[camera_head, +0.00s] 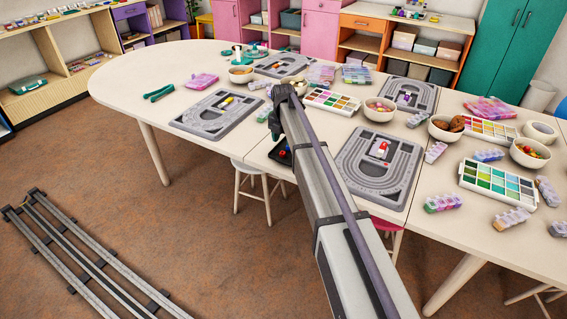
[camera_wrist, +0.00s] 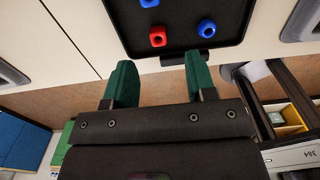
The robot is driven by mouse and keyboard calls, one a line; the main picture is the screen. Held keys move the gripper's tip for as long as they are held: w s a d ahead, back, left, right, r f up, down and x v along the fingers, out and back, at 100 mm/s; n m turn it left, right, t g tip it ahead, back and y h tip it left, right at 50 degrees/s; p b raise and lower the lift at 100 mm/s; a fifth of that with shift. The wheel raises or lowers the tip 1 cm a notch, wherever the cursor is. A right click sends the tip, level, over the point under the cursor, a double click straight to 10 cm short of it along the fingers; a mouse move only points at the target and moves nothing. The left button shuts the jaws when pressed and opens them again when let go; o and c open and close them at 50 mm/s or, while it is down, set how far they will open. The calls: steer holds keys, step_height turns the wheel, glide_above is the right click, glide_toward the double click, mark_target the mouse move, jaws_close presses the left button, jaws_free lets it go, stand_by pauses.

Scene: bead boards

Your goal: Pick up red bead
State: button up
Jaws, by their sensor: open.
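A red bead (camera_wrist: 157,36) lies in a black tray (camera_wrist: 182,22) near the top of the wrist view. A blue bead (camera_wrist: 207,28) lies to its right, and another blue bead (camera_wrist: 149,2) is cut off by the top edge. My gripper (camera_wrist: 160,72) has its two green fingers apart with nothing between them. The red bead shows just beyond the fingertips, roughly in line with the gap. In the head view the tray (camera_head: 276,157) sits at the table's front edge, partly hidden by my arm, with a small red spot in it.
Grey bead boards (camera_head: 215,128) stand on the white table (camera_head: 140,95) on both sides of the tray. Bead boxes (camera_head: 332,101), bowls (camera_head: 379,109) and small clear cases (camera_head: 443,203) crowd the right part. The table's left end is mostly clear.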

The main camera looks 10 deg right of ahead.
mark_target(283, 152)
step_height(283, 152, down, 6)
steer(key=b, duration=0.5)
steer(key=shift+a+f, duration=0.15)
steer(key=shift+f, duration=0.1)
steer(key=shift+r, duration=0.3)
steer(key=shift+c, duration=0.3)
jaws_close()
